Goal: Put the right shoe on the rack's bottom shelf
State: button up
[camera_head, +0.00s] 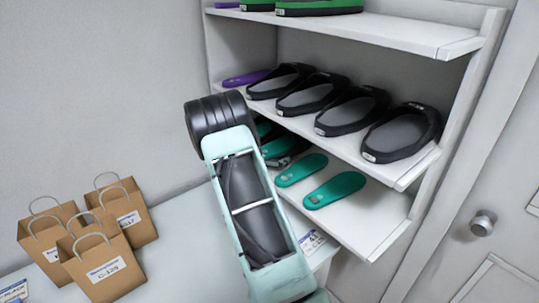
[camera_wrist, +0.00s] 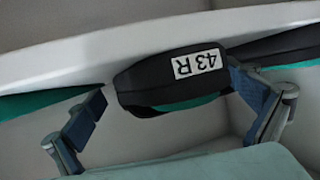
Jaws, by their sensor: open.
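In the wrist view a black shoe with a green part and a white label reading 43 R (camera_wrist: 163,80) shows its heel between the fingers of my gripper (camera_wrist: 175,112). The fingers are spread, one on each side of the heel. The right finger is very near the shoe; I cannot tell whether it touches. In the head view my arm hides the gripper. A dark shoe with green (camera_head: 287,148) shows partly beside my arm on the bottom shelf (camera_head: 362,222) of the white rack.
Several black shoes (camera_head: 402,131) stand on the middle shelf (camera_head: 408,170), above the bottom one. Green insoles (camera_head: 334,190) lie on the bottom shelf, its front right bare. Green-and-black shoes (camera_head: 318,6) are on top. Paper bags (camera_head: 104,268) stand at left. A door with a knob (camera_head: 483,223) is at right.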

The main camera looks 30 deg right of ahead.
jog(key=shift+r, duration=0.15)
jog(key=v, duration=1.2)
jog(key=shift+b, duration=0.45)
jog(key=shift+w+r, duration=0.1)
